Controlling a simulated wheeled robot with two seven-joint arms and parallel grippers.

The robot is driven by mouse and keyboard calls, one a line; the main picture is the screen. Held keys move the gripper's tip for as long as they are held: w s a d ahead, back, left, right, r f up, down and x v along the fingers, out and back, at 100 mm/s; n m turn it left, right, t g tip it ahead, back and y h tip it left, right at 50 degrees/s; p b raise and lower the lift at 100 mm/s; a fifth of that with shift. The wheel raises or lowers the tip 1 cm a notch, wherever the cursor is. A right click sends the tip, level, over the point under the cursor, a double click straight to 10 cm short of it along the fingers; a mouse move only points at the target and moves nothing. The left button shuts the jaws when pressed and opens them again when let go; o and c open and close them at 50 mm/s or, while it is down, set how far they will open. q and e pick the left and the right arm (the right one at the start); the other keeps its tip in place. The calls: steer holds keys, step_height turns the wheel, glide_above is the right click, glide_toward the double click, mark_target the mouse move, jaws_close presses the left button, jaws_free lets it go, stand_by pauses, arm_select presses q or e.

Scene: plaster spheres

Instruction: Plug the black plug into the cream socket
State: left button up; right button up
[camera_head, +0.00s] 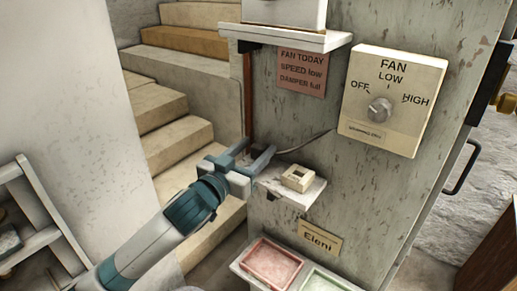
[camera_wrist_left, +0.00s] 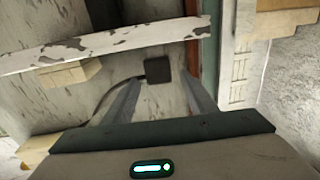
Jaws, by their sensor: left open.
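My left gripper (camera_head: 260,149) is open in front of the grey panel, just left of the small shelf. In the left wrist view the black plug (camera_wrist_left: 157,70) is a dark square seen between the fingertips, apart from both. In the head view I cannot make the plug out behind my gripper. A thin cable (camera_head: 307,142) runs from the gripper's area up to the right. The cream socket (camera_head: 297,178) sits on the small shelf, right of my gripper. The wrist view is turned over, with the socket (camera_wrist_left: 70,74) at left. My right gripper is out of view.
The small shelf (camera_head: 272,183) juts from the panel (camera_head: 345,190). Above are another shelf (camera_head: 290,38) and a cream fan control box (camera_head: 393,100). Below are a name tag (camera_head: 320,237) and a red tray (camera_head: 272,264). Stone stairs (camera_head: 150,125) lie behind at left.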

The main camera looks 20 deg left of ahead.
arm_select(q)
steer(key=shift+x, duration=1)
steer(key=c, duration=1.2)
